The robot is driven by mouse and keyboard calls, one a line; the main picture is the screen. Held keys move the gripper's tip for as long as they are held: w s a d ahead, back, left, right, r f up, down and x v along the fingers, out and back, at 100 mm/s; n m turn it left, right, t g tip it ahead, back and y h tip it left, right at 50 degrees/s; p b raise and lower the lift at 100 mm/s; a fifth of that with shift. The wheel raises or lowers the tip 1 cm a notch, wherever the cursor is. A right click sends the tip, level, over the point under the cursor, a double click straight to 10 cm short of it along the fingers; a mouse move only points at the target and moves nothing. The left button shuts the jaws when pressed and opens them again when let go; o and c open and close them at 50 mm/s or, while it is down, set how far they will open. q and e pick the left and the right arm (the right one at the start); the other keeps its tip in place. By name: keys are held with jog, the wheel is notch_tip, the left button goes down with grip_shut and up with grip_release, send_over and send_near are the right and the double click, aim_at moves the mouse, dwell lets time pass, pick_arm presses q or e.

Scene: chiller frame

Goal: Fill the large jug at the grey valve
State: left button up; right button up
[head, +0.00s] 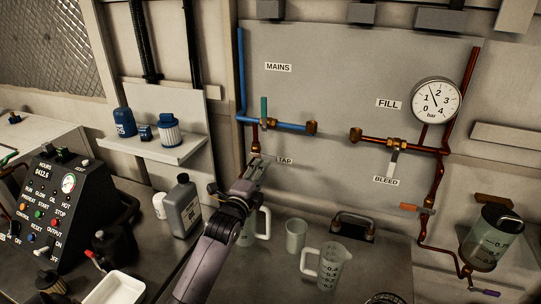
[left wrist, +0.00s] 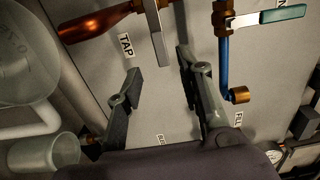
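The grey valve's lever (left wrist: 160,35) shows beside the TAP label in the left wrist view, just past my fingertips. In the head view its brass body (head: 256,147) sits on the short copper pipe below the blue pipe. My left gripper (head: 257,172) is open and empty just below the valve; its two fingers (left wrist: 159,64) are spread apart in the left wrist view. A clear jug (head: 264,226) with a handle stands under the tap, partly hidden by my arm. Another clear jug (head: 333,268) with level marks stands to its right; which is larger I cannot tell. My right gripper is not in view.
A small clear beaker (head: 296,234) stands between the jugs. A grey bottle (head: 182,208) stands left of my arm. The teal lever (head: 264,108) is above the tap; the bleed lever (head: 392,162) and gauge (head: 436,100) are to the right.

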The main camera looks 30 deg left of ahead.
aim_at(269, 159)
pick_arm(q)
jog(key=x, duration=0.3)
jog(key=shift+w+r+p, duration=0.15)
jog(key=shift+r+p, duration=0.1)
jog(key=shift+p, duration=0.1)
jog(key=x, duration=0.4)
jog(key=shift+w+f+p, duration=0.15)
jog(key=shift+p, duration=0.25)
jog(key=shift+w+a, duration=0.1)
jog(key=shift+w, duration=0.25)
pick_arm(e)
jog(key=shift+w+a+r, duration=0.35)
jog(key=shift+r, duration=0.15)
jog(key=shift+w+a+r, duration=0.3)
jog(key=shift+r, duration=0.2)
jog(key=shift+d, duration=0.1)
pick_arm(q)
jog(key=shift+c, duration=1)
grip_shut()
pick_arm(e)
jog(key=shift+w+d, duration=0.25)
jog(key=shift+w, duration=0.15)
